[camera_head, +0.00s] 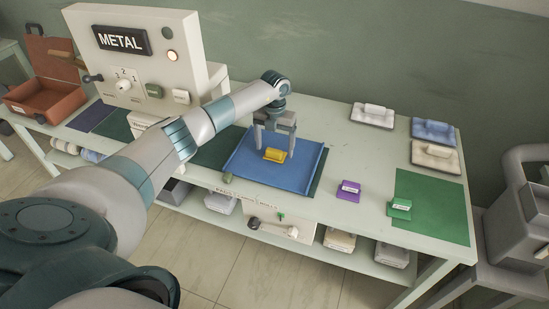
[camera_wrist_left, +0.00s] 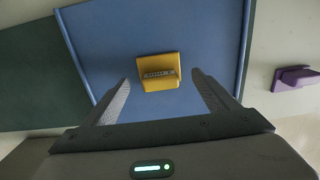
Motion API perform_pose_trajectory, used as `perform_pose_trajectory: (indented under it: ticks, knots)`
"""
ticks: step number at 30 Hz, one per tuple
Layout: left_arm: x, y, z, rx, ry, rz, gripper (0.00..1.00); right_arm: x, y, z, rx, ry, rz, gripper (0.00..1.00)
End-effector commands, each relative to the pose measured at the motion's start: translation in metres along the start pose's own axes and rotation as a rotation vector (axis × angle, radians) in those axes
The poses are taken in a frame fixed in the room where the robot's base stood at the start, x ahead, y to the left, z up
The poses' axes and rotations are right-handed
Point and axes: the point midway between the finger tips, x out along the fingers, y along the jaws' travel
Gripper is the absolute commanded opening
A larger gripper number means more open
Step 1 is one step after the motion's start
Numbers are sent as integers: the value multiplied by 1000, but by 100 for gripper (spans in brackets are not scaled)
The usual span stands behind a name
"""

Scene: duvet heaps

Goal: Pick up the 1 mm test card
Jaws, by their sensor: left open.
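A yellow card (camera_head: 275,155) with a raised labelled grip lies on the blue tray (camera_head: 245,165); the yellow card also shows in the left wrist view (camera_wrist_left: 160,82). A purple card (camera_head: 348,193) and a green card (camera_head: 400,210) lie to its right. The labels are too small to read, so I cannot tell which card is the 1 mm one. My left gripper (camera_head: 275,148) is open over the yellow card, its fingers pointing down on either side. In the left wrist view the yellow card shows between and just beyond the fingertips; contact is not visible. My right gripper is not in view.
A white machine marked METAL (camera_head: 135,60) stands at the left of the table. White and blue blocks (camera_head: 433,130) lie at the back right. A green mat (camera_head: 435,205) covers the right end. An orange open case (camera_head: 45,85) is at far left.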

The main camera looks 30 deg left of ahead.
Motion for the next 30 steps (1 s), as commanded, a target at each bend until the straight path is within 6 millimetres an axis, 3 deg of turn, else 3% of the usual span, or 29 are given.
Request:
perform_pose_trajectory:
  ticks: [1,5,21,27,30]
  knots:
    - [11,0,0,-1,1,-1,80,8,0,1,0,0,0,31]
    - [20,0,0,-1,1,0,80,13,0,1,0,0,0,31]
    - [20,0,0,0,0,0,80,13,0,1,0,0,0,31]
    - [20,0,0,0,0,0,36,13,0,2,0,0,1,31]
    - [20,0,0,0,0,0,32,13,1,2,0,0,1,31]
